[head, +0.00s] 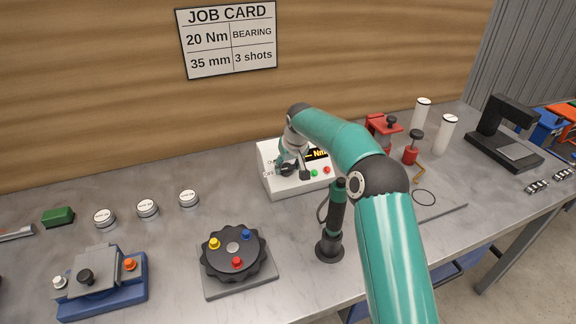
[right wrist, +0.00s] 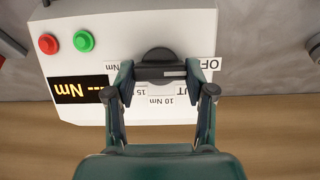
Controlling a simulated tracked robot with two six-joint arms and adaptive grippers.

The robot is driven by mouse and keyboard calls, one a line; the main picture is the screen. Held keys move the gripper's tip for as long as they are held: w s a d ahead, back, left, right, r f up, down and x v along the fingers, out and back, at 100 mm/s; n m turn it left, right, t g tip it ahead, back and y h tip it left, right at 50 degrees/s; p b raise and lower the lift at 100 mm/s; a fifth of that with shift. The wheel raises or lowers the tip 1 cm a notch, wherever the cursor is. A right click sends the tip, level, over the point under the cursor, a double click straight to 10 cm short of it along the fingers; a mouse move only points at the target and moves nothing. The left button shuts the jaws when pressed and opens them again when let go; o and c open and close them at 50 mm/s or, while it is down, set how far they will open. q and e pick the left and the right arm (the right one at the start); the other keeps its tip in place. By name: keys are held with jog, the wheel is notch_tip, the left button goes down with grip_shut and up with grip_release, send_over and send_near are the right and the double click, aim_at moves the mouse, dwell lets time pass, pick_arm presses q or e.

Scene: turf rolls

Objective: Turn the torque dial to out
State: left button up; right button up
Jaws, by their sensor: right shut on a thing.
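The torque box (head: 280,187) is a white unit on the bench in the head view, with a lit display, a green button and a red button. Its dark torque dial (right wrist: 158,56) shows in the right wrist view between my fingers, with label plates around it reading 10 Nm, 15 and parts of OUT and OFF. My right gripper (right wrist: 160,74) is shut on the dial. In the head view my right gripper (head: 287,165) covers most of the dial. The display (right wrist: 81,89) reads dashes and Nm. The dial's exact pointing is unclear. My left gripper is out of view.
A black and green driver (head: 333,220) stands just in front of the box, close to my right arm. A black rotary fixture (head: 234,252) and a blue-based clamp (head: 102,285) stand at the front left. A job card (head: 228,38) hangs on the wall.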

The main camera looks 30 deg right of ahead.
jog(key=shift+m, duration=0.3)
jog(key=m+y, duration=0.1)
jog(key=m, duration=0.2)
jog(key=shift+d+t, duration=0.15)
jog(key=shift+t, duration=0.25)
jog(key=shift+s+d+m+t+y+b, duration=0.15)
jog(key=shift+m+y+b, duration=0.3)
jog(key=shift+m, duration=0.55)
jog(key=shift+w+d+m+t+y+b, duration=0.1)
jog(key=shift+m+t+y+b, duration=0.15)
jog(key=shift+m+b, duration=0.55)
jog(key=shift+s+m, duration=0.1)
jog(key=shift+m, duration=0.3)
jog(key=o, duration=1.2)
jog(key=shift+a, duration=0.1)
jog(key=shift+c, duration=0.2)
jog(key=v, duration=1.1)
jog(key=shift+s+r, duration=0.3)
jog(key=shift+s, duration=0.05)
